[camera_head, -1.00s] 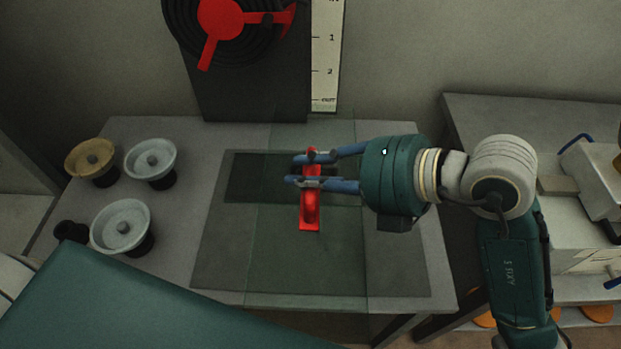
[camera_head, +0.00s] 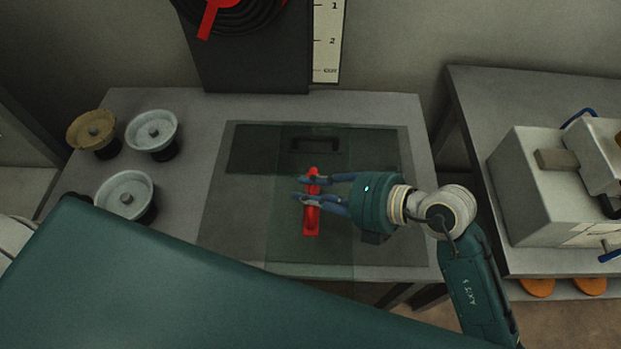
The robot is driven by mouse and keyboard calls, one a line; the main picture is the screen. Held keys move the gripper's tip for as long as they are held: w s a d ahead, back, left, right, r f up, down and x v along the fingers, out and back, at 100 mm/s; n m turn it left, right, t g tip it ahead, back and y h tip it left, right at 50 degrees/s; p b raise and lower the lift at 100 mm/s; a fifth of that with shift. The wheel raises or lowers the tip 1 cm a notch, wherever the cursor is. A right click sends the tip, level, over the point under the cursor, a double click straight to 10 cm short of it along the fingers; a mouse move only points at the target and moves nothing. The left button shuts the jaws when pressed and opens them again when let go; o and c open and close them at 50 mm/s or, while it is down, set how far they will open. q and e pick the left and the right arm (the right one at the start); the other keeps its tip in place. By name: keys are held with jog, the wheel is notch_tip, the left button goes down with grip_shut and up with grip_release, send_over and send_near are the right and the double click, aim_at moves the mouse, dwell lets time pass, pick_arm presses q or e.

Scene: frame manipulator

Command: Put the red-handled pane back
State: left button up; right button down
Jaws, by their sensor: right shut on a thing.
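The red-handled pane is a clear, greenish sheet (camera_head: 290,245) with a red handle (camera_head: 311,220) near its middle. My right gripper (camera_head: 304,189) comes from the right and its blue fingers are shut on the red handle. The pane is over the dark grey mat (camera_head: 225,220) on the grey table. I cannot tell its exact height above the mat. Behind the handle, a dark slot area with a black handle (camera_head: 314,145) shows in the mat. My left gripper is not in view.
Several round dishes on dark stands, one tan (camera_head: 92,130) and others pale (camera_head: 125,195), stand at the table's left. A black panel with a red-pointer dial (camera_head: 245,60) and a white scale (camera_head: 328,45) rise behind. A side bench with a machine (camera_head: 545,190) is at right.

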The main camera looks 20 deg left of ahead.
jog(key=shift+f, duration=0.15)
jog(key=shift+f, duration=0.35)
jog(key=shift+f, duration=0.2)
jog(key=c, duration=1.6)
grip_release()
jog(key=shift+f, duration=0.15)
jog(key=shift+o, duration=0.2)
